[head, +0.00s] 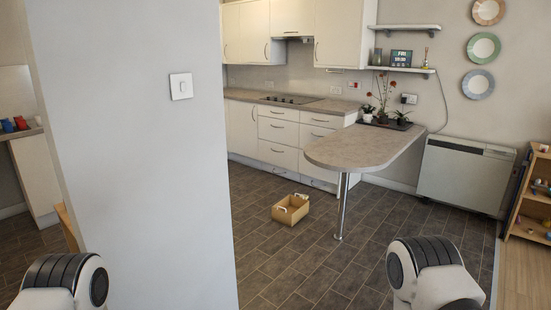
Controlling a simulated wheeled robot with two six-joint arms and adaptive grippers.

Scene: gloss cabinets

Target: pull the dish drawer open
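In the head view, white base cabinets across the room have a stack of drawers (278,132) below the hob, with bar handles. Another drawer column (317,133) stands just right of it, partly hidden by the peninsula table. All the visible drawer fronts look shut. I cannot tell which one is the dish drawer. Rounded parts of my two arms show at the bottom left and bottom right. Neither gripper is in view, and both arms are far from the drawers.
A white wall (140,180) stands close on the left. An open wooden box (291,215) lies on the tiled floor before the cabinets. A peninsula table (365,148) with a metal leg (342,205) juts out. Open floor lies between me and the box.

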